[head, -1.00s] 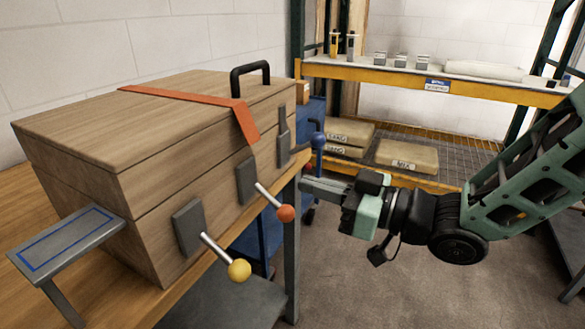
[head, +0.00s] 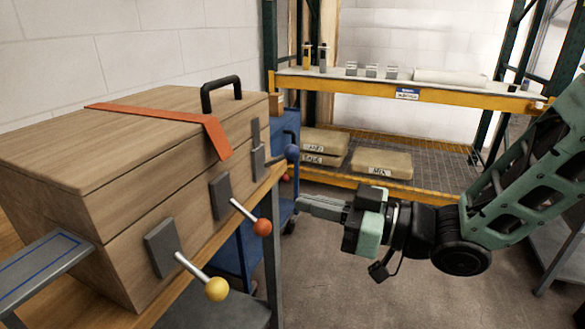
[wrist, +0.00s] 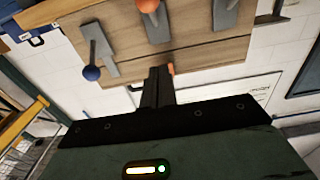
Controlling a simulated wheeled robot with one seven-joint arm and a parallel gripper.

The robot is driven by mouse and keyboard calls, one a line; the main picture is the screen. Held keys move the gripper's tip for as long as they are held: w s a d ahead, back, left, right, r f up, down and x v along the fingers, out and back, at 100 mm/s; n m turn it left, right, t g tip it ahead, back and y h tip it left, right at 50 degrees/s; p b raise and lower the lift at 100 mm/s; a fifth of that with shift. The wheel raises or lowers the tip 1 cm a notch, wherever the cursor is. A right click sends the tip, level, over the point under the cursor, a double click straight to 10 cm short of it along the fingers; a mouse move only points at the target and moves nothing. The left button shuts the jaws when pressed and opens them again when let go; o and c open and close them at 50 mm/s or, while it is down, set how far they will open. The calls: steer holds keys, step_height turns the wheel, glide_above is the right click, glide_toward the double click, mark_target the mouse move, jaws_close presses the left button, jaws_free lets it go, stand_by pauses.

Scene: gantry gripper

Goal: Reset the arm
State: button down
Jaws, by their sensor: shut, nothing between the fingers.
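My gripper (head: 300,206) is at the right of the wooden chest in the head view, its fingers pointing left. It is shut and empty, apart from the levers. In the wrist view the closed fingers (wrist: 158,72) stand in front of the chest's wooden side. The arm reaches in from the right edge of the head view, partly out of frame.
The wooden chest (head: 60,150) has a black handle, an orange strap and levers with yellow (head: 216,289), red (head: 262,227) and blue (head: 291,152) knobs. A grey plate (head: 35,268) sits at left. A shelf rack (head: 450,95) stands behind. Open floor lies below my arm.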

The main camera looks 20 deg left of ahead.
steer(key=d+r+m+t+h+p, duration=0.2)
steer(key=d+m+t+h+p, duration=0.35)
steer(key=d+h, duration=0.55)
steer(key=s+d+r+m+g+h+p, duration=0.1)
steer(key=s+d+m+g+h+p, duration=0.1)
steer(key=s+d, duration=0.4)
steer(key=s+d+r+m+g+h+p, duration=0.1)
steer(key=s+d+m+g+h+p, duration=0.1)
steer(key=s+d, duration=0.4)
steer(key=s+g+h+p, duration=0.1)
steer(key=s+g+h, duration=0.1)
steer(key=s, duration=0.2)
steer(key=shift+s+d+r+g+h, duration=0.3)
steer(key=shift+s+r+g, duration=0.05)
steer(key=shift+s, duration=0.05)
